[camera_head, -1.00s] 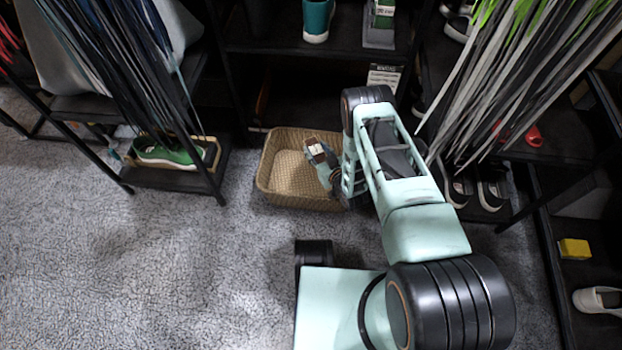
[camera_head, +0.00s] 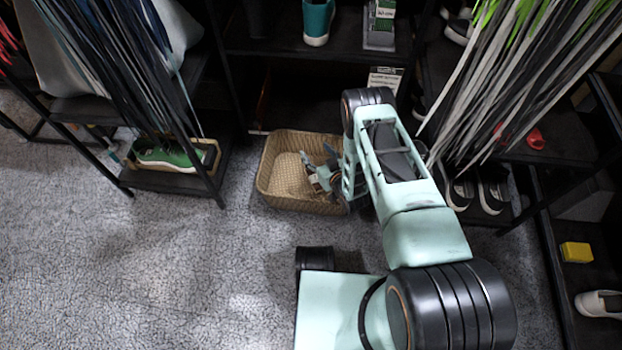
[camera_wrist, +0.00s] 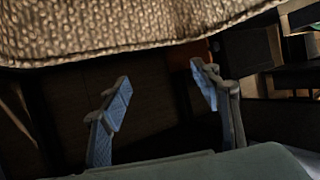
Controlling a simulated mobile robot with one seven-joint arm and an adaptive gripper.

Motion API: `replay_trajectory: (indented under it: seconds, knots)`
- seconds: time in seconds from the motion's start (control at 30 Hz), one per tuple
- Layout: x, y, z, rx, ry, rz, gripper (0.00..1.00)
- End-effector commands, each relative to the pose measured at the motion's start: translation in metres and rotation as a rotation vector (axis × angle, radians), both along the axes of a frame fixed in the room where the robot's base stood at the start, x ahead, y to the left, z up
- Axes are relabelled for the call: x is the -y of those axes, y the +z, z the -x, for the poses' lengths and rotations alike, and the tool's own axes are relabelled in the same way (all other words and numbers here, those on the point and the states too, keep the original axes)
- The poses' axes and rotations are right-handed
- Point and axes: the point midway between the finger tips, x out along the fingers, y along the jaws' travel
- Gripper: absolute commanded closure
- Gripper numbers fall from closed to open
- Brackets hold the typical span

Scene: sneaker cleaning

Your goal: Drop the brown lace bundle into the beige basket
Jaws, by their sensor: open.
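The beige basket (camera_head: 276,190) stands on the floor in front of the shelves, and its woven wall (camera_wrist: 120,28) crosses the top of the wrist view. My gripper (camera_head: 318,160) is over the right part of the basket, with its fingers spread. In the wrist view my gripper (camera_wrist: 160,76) has two bluish fingers apart, with nothing between them. A small brown and pale patch (camera_head: 315,183), possibly the brown lace bundle, shows by the gripper at the basket's right side. The gripper partly covers it, and I cannot tell whether it rests on the basket floor.
A rack with a green shoe (camera_head: 170,157) stands left of the basket. Hanging laces (camera_head: 495,90) and dark shoes (camera_head: 492,192) are to the right. A black shelf (camera_head: 290,45) stands behind. The grey floor (camera_head: 190,260) at front left is clear.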

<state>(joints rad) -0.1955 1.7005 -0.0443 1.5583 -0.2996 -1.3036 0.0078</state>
Motion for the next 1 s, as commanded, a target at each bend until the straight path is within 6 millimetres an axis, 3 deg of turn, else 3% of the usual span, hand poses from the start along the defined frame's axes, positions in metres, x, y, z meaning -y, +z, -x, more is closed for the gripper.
replay_trajectory:
  seconds: [0.5, 0.7, 1.0]
  knots:
    - [0.0, 0.078, -0.001, 0.002, 0.0, -0.001, 0.43]
    - [0.0, 0.09, 0.0, 0.0, 0.0, 0.0, 0.43]
    - [0.0, 0.092, 0.001, -0.001, 0.0, 0.0, 0.43]
